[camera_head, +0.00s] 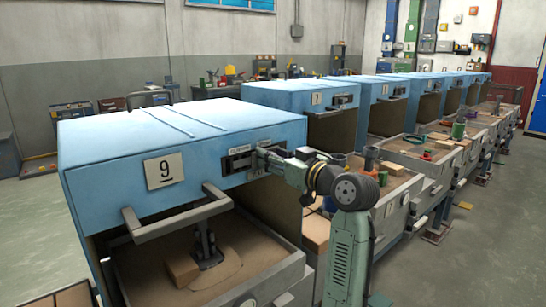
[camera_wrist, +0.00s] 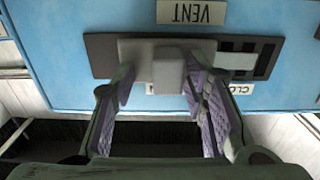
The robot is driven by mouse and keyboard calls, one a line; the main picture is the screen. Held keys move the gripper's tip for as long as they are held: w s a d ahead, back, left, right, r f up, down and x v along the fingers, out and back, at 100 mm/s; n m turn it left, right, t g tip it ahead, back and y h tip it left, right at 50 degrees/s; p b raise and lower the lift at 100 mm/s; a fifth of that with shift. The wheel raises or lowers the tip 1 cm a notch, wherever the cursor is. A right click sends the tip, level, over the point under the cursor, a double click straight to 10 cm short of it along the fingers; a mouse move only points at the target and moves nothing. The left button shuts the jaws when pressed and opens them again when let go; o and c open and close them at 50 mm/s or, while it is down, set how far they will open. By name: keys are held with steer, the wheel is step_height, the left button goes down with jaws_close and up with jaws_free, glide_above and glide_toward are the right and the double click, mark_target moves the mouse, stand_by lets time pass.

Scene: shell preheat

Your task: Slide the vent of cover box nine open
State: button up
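Cover box nine (camera_head: 130,145) is the nearest blue hood, with a "9" plate (camera_head: 164,170) on its front. Its vent (camera_head: 238,162) sits to the right of that plate. In the wrist view, which is upside down, the "VENT" label (camera_wrist: 191,12) is above a dark track with a grey slider plate (camera_wrist: 135,55) and a blocky knob (camera_wrist: 168,68). Dark slots (camera_wrist: 240,60) show right of the plate. My gripper (camera_wrist: 158,88) is open, with its purple-padded fingers on either side of the knob. A gap shows on the left; right-side contact is unclear. In the head view my gripper (camera_head: 262,160) is at the vent.
A grey bar handle (camera_head: 180,214) juts from the box front below the vent. Below it is a sand-filled tray (camera_head: 285,270) with a wooden block (camera_head: 183,270). More blue boxes (camera_head: 300,97) line up behind. Open floor (camera_head: 480,250) lies to the right.

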steer(key=v, duration=1.2)
